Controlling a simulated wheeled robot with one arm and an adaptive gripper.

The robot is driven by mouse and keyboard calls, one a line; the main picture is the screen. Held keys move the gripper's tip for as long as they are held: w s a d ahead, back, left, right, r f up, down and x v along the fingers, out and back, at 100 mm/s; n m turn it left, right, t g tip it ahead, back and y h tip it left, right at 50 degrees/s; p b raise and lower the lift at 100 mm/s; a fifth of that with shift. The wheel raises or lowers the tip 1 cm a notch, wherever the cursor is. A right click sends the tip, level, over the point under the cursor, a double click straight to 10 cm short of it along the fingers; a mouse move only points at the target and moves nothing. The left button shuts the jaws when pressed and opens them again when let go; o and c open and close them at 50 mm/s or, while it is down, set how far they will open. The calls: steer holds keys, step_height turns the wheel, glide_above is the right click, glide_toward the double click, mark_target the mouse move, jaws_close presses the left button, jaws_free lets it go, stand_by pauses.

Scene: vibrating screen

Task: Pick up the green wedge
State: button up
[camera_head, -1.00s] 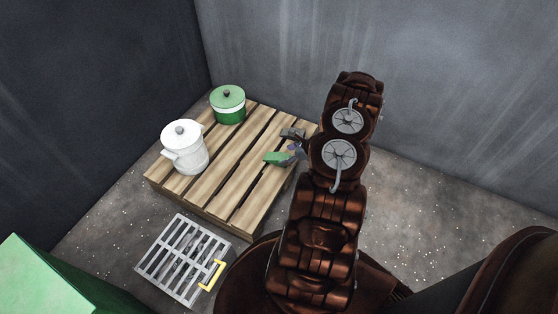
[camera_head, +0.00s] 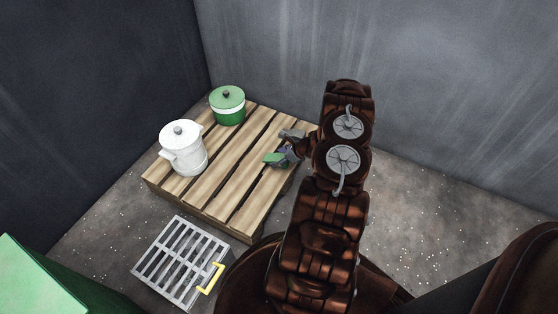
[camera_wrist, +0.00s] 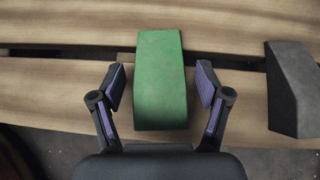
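The green wedge (camera_wrist: 161,80) lies on the wooden pallet (camera_wrist: 60,92), its near end between the two fingers of my gripper (camera_wrist: 161,88) in the wrist view. The fingers are open, with a gap on each side of the wedge. In the head view, the green wedge (camera_head: 272,159) shows at the pallet's right part, partly hidden by my gripper (camera_head: 283,153).
A dark grey wedge (camera_wrist: 292,90) lies to the right of the green one. A white lidded pot (camera_head: 184,150) and a green lidded pot (camera_head: 228,106) stand on the pallet. A metal grate (camera_head: 180,262) with a yellow handle is in front. Walls rise behind.

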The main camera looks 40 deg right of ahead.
steer(key=c, duration=1)
steer(key=shift+c, duration=0.2)
